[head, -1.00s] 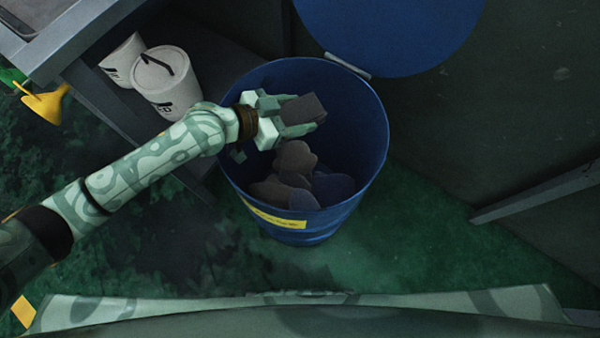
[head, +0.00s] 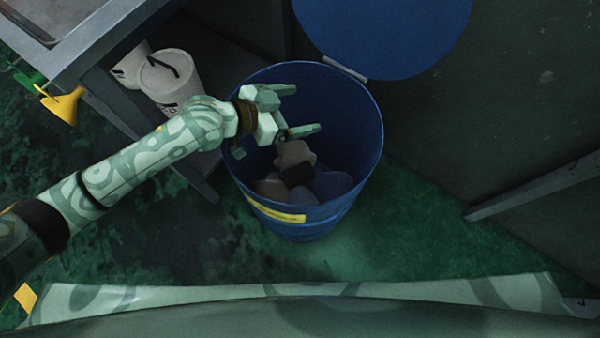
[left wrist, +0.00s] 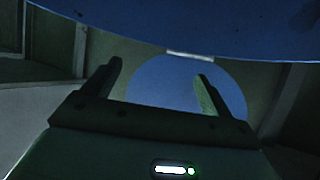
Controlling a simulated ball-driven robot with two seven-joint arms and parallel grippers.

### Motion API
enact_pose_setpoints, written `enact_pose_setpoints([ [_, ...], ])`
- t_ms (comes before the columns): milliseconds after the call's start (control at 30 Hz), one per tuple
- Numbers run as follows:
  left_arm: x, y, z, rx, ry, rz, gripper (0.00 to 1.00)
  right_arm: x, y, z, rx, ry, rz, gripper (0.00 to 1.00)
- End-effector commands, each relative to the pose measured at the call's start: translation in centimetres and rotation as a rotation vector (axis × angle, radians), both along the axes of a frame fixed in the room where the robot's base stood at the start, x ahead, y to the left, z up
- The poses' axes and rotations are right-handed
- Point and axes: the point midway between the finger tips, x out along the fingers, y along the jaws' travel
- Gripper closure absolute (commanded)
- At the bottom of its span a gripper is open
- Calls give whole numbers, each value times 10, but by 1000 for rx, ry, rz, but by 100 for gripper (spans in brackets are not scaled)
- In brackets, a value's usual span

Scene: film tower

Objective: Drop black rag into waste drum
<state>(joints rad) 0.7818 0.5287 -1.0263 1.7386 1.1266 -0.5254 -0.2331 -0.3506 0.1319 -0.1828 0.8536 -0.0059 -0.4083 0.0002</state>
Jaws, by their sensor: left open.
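The blue waste drum (head: 361,172) stands open in the middle of the head view, with a yellow label on its front. My left gripper (head: 305,109) is over the drum's mouth, with its fingers spread and nothing between them. It also shows empty in the left wrist view (left wrist: 160,84). The black rag (head: 297,173) appears as a dark piece inside the drum, among brownish and grey rags (head: 293,153), below and apart from the gripper. My right gripper is not in view.
The drum's round blue lid (head: 395,35) is swung back behind it. Two white cans (head: 172,80) stand on the grey bench's lower shelf (head: 228,72) at left, near my arm. A yellow funnel (head: 62,105) is farther left. A grey bar (head: 540,188) lies at right.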

Motion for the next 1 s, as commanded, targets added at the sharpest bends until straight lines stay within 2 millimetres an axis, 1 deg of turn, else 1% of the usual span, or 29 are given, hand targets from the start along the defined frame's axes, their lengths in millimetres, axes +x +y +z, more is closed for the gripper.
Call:
enact_pose_setpoints([
  [33,-9,0,28,0,-15,-1,15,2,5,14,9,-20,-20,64],
  [167,-35,0,59,0,-15,-1,15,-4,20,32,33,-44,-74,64],
  [200,-46,0,62,0,-11,-1,15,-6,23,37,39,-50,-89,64],
  [267,-62,0,68,-1,-9,0,15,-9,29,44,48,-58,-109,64],
  [300,-72,0,71,0,-9,0,15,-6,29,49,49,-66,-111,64],
  [400,-93,0,77,-1,-7,1,15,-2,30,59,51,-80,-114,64],
  [500,-108,0,82,-1,-5,0,15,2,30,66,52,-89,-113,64],
  [600,-118,0,83,-1,-3,1,15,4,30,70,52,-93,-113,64],
  [700,-122,0,84,0,-4,0,15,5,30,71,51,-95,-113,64],
  [1000,-123,0,82,0,-3,1,15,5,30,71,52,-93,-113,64],
])
